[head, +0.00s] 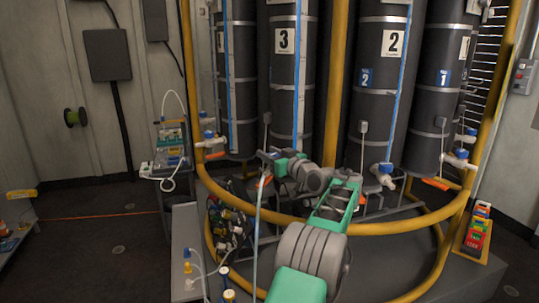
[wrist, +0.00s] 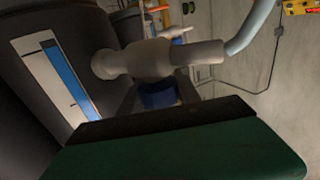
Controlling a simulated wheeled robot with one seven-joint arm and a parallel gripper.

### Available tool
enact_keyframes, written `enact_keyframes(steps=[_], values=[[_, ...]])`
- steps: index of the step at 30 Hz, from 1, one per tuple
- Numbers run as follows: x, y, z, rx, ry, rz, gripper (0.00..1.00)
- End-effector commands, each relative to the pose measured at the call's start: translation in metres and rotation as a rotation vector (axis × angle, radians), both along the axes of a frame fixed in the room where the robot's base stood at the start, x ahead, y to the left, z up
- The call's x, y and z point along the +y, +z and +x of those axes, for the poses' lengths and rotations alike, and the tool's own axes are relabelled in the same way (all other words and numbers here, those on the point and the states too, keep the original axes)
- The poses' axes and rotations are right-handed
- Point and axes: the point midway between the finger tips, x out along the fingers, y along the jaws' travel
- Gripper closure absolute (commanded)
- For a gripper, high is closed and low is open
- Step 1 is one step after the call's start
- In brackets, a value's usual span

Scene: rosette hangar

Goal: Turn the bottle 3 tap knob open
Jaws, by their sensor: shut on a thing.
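Bottle 3 (head: 284,78) is a tall dark cylinder with a white "3" label, standing inside the yellow frame. My gripper (head: 268,158) is at the tap near its foot, and my arm hides most of that tap in the head view. In the wrist view the pale tap body (wrist: 150,60) sticks out from the dark bottle wall, with a blue knob (wrist: 160,95) below it. My gripper (wrist: 160,108) is shut on the blue knob.
The yellow hoop rail (head: 405,228) curves around the bottles, with my arm above it. Bottle 2 (head: 390,90) stands to the right with its own blue-knobbed tap (head: 384,174). A pale hose (head: 257,225) hangs beside my gripper. Small bottles and valves (head: 230,220) cluster at lower left.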

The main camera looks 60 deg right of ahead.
Motion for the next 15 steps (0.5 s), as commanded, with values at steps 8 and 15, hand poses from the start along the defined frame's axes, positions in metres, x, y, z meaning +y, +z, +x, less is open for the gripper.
enact_keyframes(steps=[8,15], values=[[-0.0001,0.0032,0.0009,-0.002,-0.002,-0.005,0.54],[-0.001,0.0016,-0.001,-0.001,-0.004,-0.002,0.39]])
